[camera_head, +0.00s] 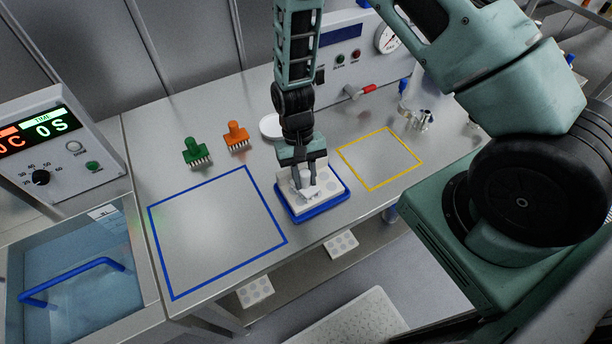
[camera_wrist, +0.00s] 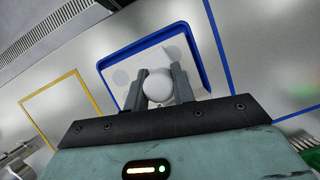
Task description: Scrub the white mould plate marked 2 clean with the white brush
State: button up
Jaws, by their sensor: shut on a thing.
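A white mould plate (camera_head: 290,190) with pale grey round marks lies in a blue-rimmed tray (camera_head: 313,213) near the bench's front edge. It also shows in the wrist view (camera_wrist: 125,75); its number is not clearly readable. My gripper (camera_head: 307,184) points down over the plate and is shut on the white brush (camera_head: 311,194). In the wrist view the brush's round white knob (camera_wrist: 158,86) sits between my two dark fingers. The brush is over the plate; its bristles are hidden, so I cannot tell whether they touch.
A green brush (camera_head: 195,151) and an orange brush (camera_head: 236,136) stand at the back left. A blue outlined square (camera_head: 215,232) and a yellow outlined square (camera_head: 380,160) are empty. A white round thing (camera_head: 270,127) lies behind my gripper. More plates (camera_head: 342,243) lie on the lower shelf.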

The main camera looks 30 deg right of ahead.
notch_tip(320, 180, up, 2)
jog(key=shift+w+r+p, duration=0.1)
jog(key=shift+p, duration=0.2)
jog(key=shift+d+r, duration=0.15)
jog(key=shift+r, duration=0.15)
jog(key=shift+r+p, duration=2.05)
jog(key=shift+r, duration=0.5)
